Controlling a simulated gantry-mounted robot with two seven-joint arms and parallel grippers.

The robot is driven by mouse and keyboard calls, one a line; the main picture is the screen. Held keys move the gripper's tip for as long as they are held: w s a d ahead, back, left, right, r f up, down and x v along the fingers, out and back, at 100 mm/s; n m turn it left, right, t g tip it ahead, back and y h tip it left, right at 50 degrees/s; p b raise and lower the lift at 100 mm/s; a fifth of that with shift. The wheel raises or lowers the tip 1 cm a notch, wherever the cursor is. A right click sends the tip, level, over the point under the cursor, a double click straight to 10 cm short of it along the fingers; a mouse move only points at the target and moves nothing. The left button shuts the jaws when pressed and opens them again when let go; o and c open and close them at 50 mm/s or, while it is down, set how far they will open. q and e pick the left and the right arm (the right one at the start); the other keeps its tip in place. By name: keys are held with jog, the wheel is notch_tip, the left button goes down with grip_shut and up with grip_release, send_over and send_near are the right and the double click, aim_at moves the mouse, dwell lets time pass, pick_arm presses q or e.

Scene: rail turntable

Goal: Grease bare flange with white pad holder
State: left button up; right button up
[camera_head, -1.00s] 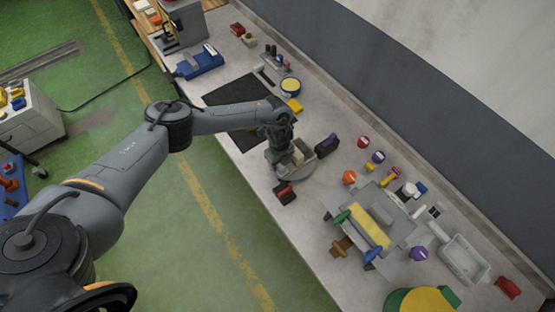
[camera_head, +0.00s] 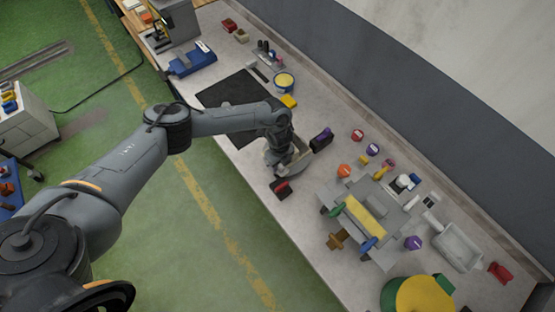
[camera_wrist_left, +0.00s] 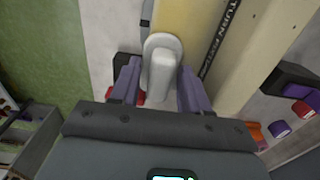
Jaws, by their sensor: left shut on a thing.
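The white pad holder (camera_wrist_left: 162,62) is a rounded white block on a wider white base, seen in the left wrist view. My left gripper (camera_wrist_left: 160,88) has its two purple fingers closed on the sides of the block. Beyond the holder lies a cream rail piece (camera_wrist_left: 253,48) with a yellowish strip (camera_wrist_left: 190,18) and a black lettered band; I cannot tell whether the pad touches it. In the head view my left gripper (camera_head: 279,152) is over a grey turntable (camera_head: 301,164), and the arm hides most of the rail piece and the holder. My right gripper is not in view.
A black block with a red top (camera_head: 281,187) and a dark purple-marked block (camera_head: 321,138) stand close to the turntable. A grey fixture with a yellow bar (camera_head: 364,217) and several coloured knobs is to the right.

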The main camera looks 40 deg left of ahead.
pick_arm(q)
jog(key=shift+a, duration=0.15)
jog(key=shift+w+a+f+b, duration=0.15)
jog(key=shift+a+b, duration=0.2)
jog(key=shift+a, duration=0.55)
jog(key=shift+a, duration=1.1)
jog(key=shift+w+a+b, duration=0.1)
jog(key=shift+w+b, duration=0.05)
jog(key=shift+b, duration=0.15)
jog(key=shift+w+a, duration=0.15)
jog(key=shift+a, duration=0.2)
jog(key=shift+w+a+r+b, duration=0.15)
jog(key=shift+a+r+b, duration=0.05)
jog(key=shift+a+b, duration=0.15)
